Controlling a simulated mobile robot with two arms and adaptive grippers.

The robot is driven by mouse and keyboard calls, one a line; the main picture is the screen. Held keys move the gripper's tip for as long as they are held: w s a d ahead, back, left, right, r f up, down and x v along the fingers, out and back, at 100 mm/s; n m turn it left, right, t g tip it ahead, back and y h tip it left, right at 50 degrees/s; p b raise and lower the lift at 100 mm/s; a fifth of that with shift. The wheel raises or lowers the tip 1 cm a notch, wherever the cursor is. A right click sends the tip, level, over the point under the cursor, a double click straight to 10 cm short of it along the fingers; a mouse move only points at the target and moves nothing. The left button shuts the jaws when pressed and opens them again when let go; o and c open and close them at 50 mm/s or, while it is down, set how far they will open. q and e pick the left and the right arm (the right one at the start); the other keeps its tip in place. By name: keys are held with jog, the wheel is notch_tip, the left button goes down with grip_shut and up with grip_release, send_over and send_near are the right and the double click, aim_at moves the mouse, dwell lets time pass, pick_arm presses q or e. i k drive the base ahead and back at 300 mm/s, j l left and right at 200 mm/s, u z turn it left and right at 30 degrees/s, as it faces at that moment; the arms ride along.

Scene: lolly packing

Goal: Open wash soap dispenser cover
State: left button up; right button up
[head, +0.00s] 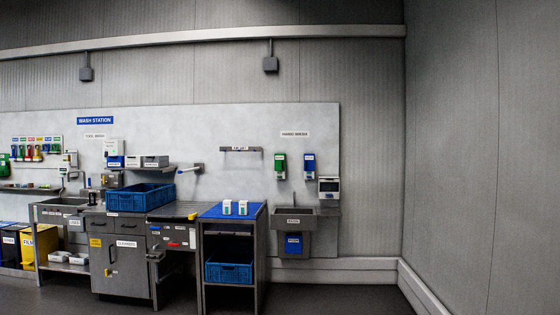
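Two wall dispensers hang under the hand wash sign (295,134) in the head view. One is a green-and-white dispenser (280,166) on the left, the other a blue-and-white dispenser (309,166) on the right. Their labels are too small to read, so I cannot tell which holds the wash soap. Both covers look shut. Neither of my grippers is in view.
A basin (293,218) with a tap stands below the dispensers, and a grey-white unit (329,187) hangs at its right. A blue-topped table (216,212) bears two white-and-green packs (243,208). The floor (340,298) at front right is clear.

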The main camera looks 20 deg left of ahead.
aim_at(279, 159)
jog(key=i+j+u, duration=0.65)
jog(key=i, duration=0.3)
jog(key=i+j+u, duration=0.3)
jog(key=i, duration=0.2)
jog(key=i+u, duration=0.3)
jog(key=i, duration=2.3)
jog(key=i+z, duration=0.2)
jog(key=i, duration=0.3)
jog(key=i+j+z, duration=0.2)
jog(key=i, duration=0.25)
jog(key=i+j+z, duration=0.2)
jog(key=i, duration=0.25)
